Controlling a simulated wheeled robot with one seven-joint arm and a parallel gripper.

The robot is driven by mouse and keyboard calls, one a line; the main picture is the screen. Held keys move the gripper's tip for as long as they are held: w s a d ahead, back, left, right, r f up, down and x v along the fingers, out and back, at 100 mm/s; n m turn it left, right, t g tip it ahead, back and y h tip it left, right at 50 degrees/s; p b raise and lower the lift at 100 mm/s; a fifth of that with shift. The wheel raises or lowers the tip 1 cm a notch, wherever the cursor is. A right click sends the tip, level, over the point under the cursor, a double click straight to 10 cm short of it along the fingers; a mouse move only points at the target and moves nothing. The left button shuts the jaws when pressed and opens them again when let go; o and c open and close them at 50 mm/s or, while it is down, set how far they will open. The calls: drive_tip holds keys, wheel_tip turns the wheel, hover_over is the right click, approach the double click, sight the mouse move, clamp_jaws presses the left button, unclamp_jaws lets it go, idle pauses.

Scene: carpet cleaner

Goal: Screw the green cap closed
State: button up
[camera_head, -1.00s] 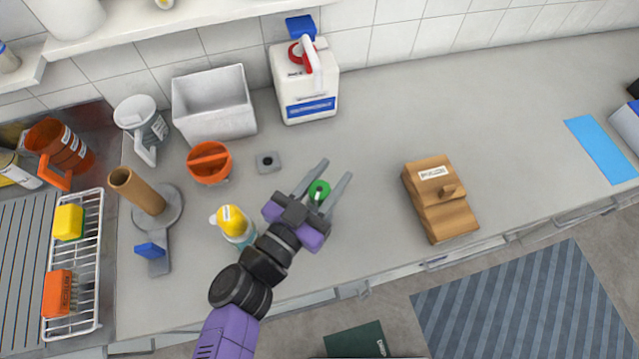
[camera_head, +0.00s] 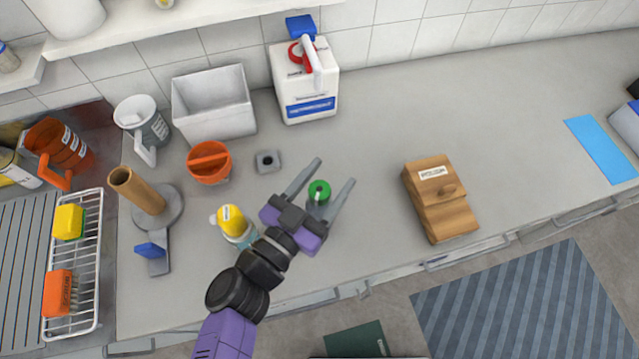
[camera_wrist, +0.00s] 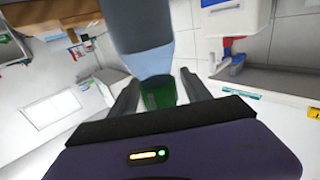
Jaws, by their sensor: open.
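The green cap (camera_head: 319,190) sits on top of a small greyish bottle (camera_head: 318,208) that stands on the counter near its front edge. The bottle's body is mostly hidden in the head view. My gripper (camera_head: 336,171) is open, with one finger on either side of the cap and bottle. In the wrist view the green cap (camera_wrist: 158,92) shows between my two fingers (camera_wrist: 156,82), with the bluish-grey bottle (camera_wrist: 138,30) above it in the picture. I cannot tell whether a finger touches the cap, or how tightly it sits.
A yellow-topped spray bottle (camera_head: 232,222) stands close left of my gripper. A small grey block (camera_head: 267,161), an orange container (camera_head: 209,162) and a white jug (camera_head: 305,85) stand behind. A wooden box (camera_head: 440,205) is to the right. The counter between gripper and box is clear.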

sight(313, 201)
drive_tip(key=shift+v, duration=4.15)
